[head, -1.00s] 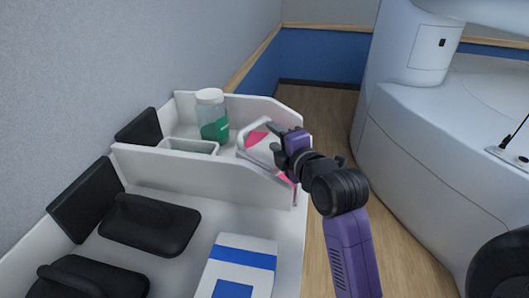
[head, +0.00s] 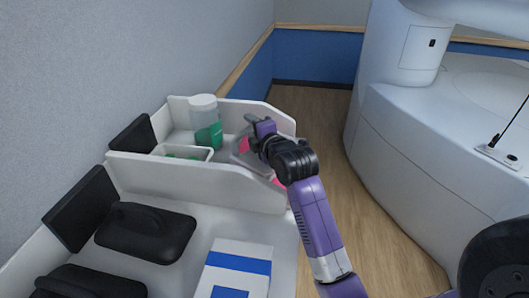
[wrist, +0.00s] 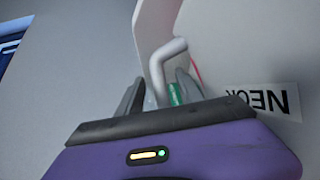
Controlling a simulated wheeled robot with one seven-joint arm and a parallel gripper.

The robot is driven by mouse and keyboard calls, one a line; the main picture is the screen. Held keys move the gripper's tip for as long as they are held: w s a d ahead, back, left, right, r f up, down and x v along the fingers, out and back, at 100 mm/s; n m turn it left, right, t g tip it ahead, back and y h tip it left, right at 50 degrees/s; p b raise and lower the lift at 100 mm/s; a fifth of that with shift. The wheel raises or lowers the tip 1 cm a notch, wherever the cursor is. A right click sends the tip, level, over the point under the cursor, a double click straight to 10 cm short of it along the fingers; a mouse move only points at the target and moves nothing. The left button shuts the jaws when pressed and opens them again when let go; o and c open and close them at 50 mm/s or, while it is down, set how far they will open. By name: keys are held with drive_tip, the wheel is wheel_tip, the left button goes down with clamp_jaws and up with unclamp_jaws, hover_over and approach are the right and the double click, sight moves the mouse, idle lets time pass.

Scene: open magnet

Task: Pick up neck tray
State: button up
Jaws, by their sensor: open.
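A white bent handle bar (wrist: 158,66) runs down between the fingers of my gripper (wrist: 160,91). The fingers are apart, and I cannot tell if they touch the bar. In the head view my gripper (head: 258,124) is over the right part of a white-walled section (head: 195,182), at a white and pink item (head: 243,148). The arm hides much of this item. I cannot tell where the neck tray's edges lie.
A clear jar with green contents (head: 206,124) and a small white box (head: 183,153) stand left of my gripper. Black padded items (head: 146,231) and a blue-and-white box (head: 238,268) lie nearer. A large white machine (head: 430,160) stands right, with clear floor between.

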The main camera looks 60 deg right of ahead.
drive_tip(key=shift+w, duration=0.1)
clamp_jaws()
idle(1.4)
